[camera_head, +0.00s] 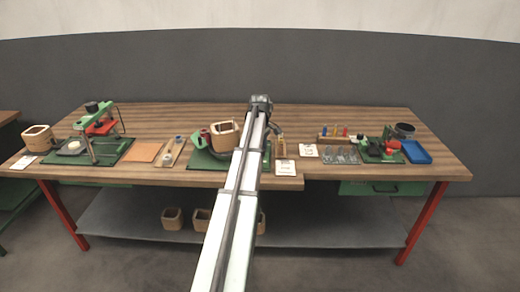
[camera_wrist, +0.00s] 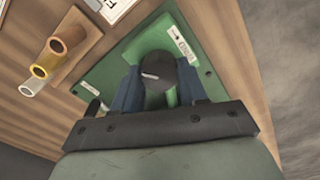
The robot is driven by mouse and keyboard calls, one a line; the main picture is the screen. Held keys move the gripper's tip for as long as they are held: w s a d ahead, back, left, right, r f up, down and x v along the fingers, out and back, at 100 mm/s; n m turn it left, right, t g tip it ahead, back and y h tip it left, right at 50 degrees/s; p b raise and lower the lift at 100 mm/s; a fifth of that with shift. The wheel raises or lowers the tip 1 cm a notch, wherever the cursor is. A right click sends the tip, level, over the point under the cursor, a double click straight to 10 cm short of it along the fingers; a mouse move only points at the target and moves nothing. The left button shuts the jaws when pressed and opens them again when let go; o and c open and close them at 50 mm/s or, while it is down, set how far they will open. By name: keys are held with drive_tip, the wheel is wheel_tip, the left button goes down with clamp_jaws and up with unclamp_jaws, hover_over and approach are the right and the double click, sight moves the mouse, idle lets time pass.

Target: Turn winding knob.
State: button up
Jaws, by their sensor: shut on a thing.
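The winding knob (camera_wrist: 158,66) is a dark round cap above a green baseplate (camera_wrist: 108,75) in the wrist view. My gripper (camera_wrist: 160,88) has its two blue fingers on either side of the knob and is shut on it. In the head view my gripper (camera_head: 261,104) is over the middle of the bench, at the winding station with its green base (camera_head: 205,161) and square wooden coil former (camera_head: 222,138). My arm hides the knob and part of that station in the head view.
A wooden board with orange, yellow and pale tubes (camera_wrist: 68,38) lies left of the plate in the wrist view. A green press (camera_head: 104,125) stands at the left. A blue tray (camera_head: 416,152) lies at the right. A white card (camera_head: 285,167) lies near the front edge.

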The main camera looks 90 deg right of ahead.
drive_tip(key=c, duration=0.4)
drive_tip(key=shift+m, duration=0.4)
drive_tip(key=m, duration=0.5)
drive_tip(key=shift+m, duration=0.3)
drive_tip(key=m, duration=0.8)
drive_tip(key=shift+m, duration=0.3)
drive_tip(key=shift+s+m, duration=0.1)
drive_tip(key=shift+m, duration=0.2)
drive_tip(key=o, duration=1.1)
